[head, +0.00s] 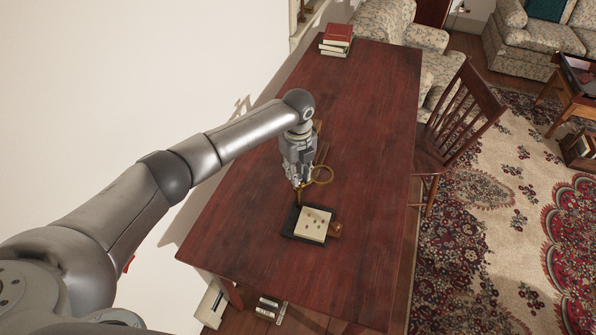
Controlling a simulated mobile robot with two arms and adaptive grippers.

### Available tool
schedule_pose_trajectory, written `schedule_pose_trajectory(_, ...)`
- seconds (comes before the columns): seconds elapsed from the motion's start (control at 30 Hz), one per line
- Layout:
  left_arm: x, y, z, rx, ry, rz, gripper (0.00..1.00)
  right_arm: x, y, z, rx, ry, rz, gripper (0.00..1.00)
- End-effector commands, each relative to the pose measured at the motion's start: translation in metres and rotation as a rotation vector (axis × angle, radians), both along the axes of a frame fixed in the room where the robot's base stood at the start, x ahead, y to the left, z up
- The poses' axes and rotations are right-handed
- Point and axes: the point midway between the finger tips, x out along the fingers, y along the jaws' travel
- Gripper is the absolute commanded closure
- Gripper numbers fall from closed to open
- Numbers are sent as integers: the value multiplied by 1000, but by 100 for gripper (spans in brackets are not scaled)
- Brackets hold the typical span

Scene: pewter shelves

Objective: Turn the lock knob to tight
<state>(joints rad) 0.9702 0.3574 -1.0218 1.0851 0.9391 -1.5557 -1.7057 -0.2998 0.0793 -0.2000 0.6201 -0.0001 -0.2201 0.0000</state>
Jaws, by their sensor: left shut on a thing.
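My left gripper (298,187) points down over the dark red table, close behind a small black-based block with a cream top (313,223). The top carries several small coloured dots. A brown, rounded piece (335,229) sticks out at the block's right side; I cannot tell if it is the lock knob. My left gripper is shut on a brass-coloured piece, whose ring (322,174) shows just right of the fingers. The fingers hide part of it, and no tight marking is readable. My right gripper is out of view.
The table (370,140) is mostly clear around the block. Slim brown items (320,150) lie behind the gripper. Stacked books (337,37) sit at the far end. A wooden chair (455,120) stands at the right edge, and a white wall (120,80) is left.

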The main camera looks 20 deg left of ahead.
Motion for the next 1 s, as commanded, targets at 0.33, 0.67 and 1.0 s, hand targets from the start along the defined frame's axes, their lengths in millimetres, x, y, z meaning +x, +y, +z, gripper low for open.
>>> schedule_pose_trajectory(0.33,1,-1,1,-2,-2,-81,100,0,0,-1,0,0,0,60)
schedule_pose_trajectory(0.67,1,0,1,-1,-3,-87,100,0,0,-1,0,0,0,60)
schedule_pose_trajectory(1.0,1,0,1,-1,-2,-86,54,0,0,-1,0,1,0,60)
